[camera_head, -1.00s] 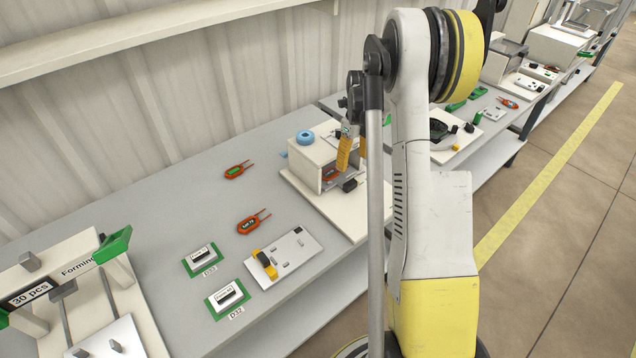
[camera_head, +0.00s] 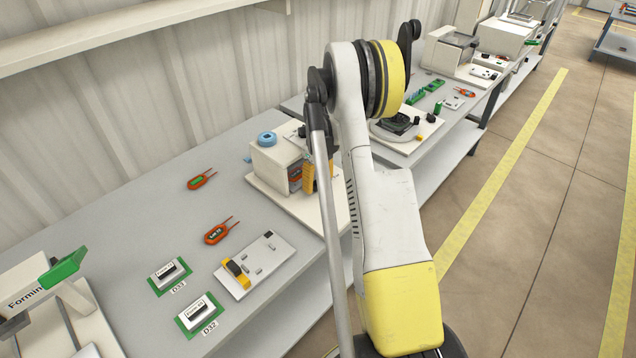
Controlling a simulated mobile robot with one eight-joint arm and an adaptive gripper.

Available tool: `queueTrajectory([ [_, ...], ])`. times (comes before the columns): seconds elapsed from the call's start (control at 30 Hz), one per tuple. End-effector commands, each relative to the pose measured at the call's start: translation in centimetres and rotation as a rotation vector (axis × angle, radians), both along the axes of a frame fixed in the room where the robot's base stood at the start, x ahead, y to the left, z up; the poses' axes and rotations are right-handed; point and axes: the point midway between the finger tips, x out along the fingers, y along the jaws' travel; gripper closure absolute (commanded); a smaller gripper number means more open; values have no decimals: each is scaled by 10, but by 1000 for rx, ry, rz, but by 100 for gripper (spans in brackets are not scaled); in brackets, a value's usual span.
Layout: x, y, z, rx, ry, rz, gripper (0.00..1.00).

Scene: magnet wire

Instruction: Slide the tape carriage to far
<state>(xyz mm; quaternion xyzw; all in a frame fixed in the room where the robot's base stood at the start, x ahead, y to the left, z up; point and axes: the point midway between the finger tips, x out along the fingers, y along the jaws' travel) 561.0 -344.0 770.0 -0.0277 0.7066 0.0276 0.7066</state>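The taping station is a cream box (camera_head: 277,165) on a pale base plate (camera_head: 268,188), with a blue tape roll (camera_head: 267,138) on top. I cannot clearly make out the tape carriage; the front of the box is partly hidden by my arm. My gripper (camera_head: 309,185), with yellow-orange fingers, hangs down at the right front side of the box, close to it. My arm covers part of it, so I cannot tell whether it is open or shut or whether it touches anything.
A white plate (camera_head: 262,270) with a yellow clamp lies in front. Two orange wire parts (camera_head: 217,232) (camera_head: 200,180) and two green-framed blocks (camera_head: 198,312) (camera_head: 168,272) lie on the grey table. A forming fixture (camera_head: 45,290) stands at left. Another station (camera_head: 400,130) stands beyond my arm.

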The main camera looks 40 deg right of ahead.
Motion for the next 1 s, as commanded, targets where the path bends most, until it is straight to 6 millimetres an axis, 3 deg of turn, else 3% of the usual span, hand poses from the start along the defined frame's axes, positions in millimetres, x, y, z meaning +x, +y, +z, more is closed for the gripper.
queueTrajectory([
  [0.07,0,0,0,0,0,0,33],
  [0.27,0,0,0,0,0,0,93],
  [0.37,0,0,0,0,0,0,98],
  [0.73,-6,0,0,0,0,1,98],
  [0.77,-6,0,0,0,0,1,51],
  [0.8,-6,0,0,0,0,1,38],
  [0.83,-6,0,0,0,0,0,33],
  [1.0,-6,0,0,0,0,0,33],
])
